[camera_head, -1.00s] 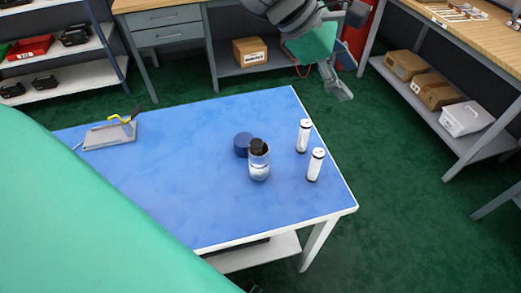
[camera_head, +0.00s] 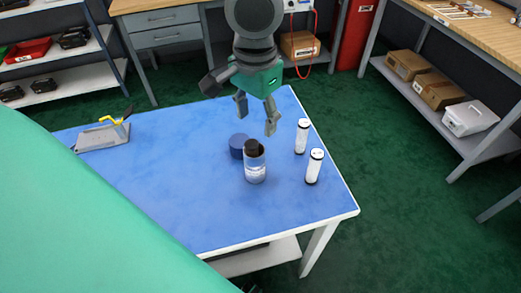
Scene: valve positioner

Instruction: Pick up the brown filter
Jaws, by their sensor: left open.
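The brown filter (camera_head: 252,147) is a small dark brown, nearly black cylinder. It sticks up from a clear and silver bowl (camera_head: 255,172) that stands upright on the blue table top (camera_head: 170,190); its lower part is hidden in the bowl. My left gripper (camera_head: 257,120) is open and empty, fingers pointing down. In the picture it is just above the filter and apart from it; the exact distance is hard to tell. My right gripper is not in view.
A dark blue round cap (camera_head: 237,146) stands just left of the bowl. Two white cylinders with black ends (camera_head: 301,136) (camera_head: 314,167) stand to its right. A grey tray with a yellow-handled tool (camera_head: 104,135) lies at the table's far left. The table's middle left is clear.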

